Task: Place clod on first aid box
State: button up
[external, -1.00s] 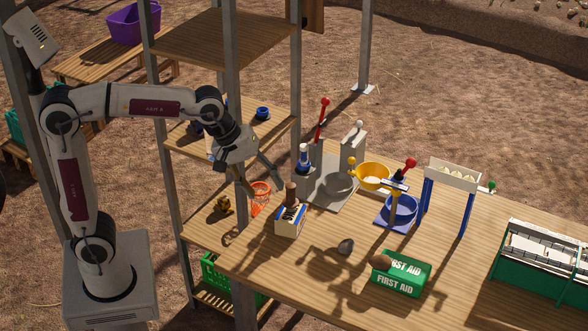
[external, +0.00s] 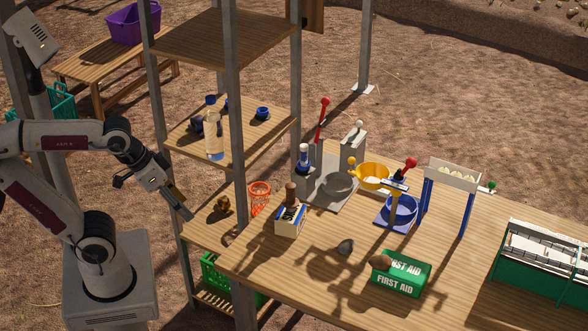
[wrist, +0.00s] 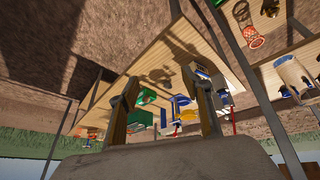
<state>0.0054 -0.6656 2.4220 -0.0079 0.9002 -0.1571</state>
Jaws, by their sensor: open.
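The green first aid box (external: 401,279) lies on the wooden table in the external view. A brown clod (external: 380,262) rests at the left end of its top. My gripper (external: 182,203) is left of the shelf's posts, far from the box and clod. In the wrist view my gripper (wrist: 166,84) has its two fingers spread apart with nothing held between them. Green shapes show between the fingers there, but I cannot tell which is the box.
A shelf post (external: 237,150) stands between my arm and the table. A clear bottle (external: 213,135) stands on the middle shelf. A white and blue carton (external: 290,220), an orange basket (external: 259,199) and a blue bowl (external: 401,209) stand nearby.

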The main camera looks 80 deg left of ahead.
jog(key=shift+s+a+f+m, duration=0.1)
jog(key=shift+s+f+m, duration=0.35)
jog(key=shift+s, duration=0.2)
jog(key=shift+s+a+f+m, duration=0.1)
jog(key=shift+s+f+m, duration=0.35)
jog(key=shift+s, duration=0.2)
dwell(0.5)
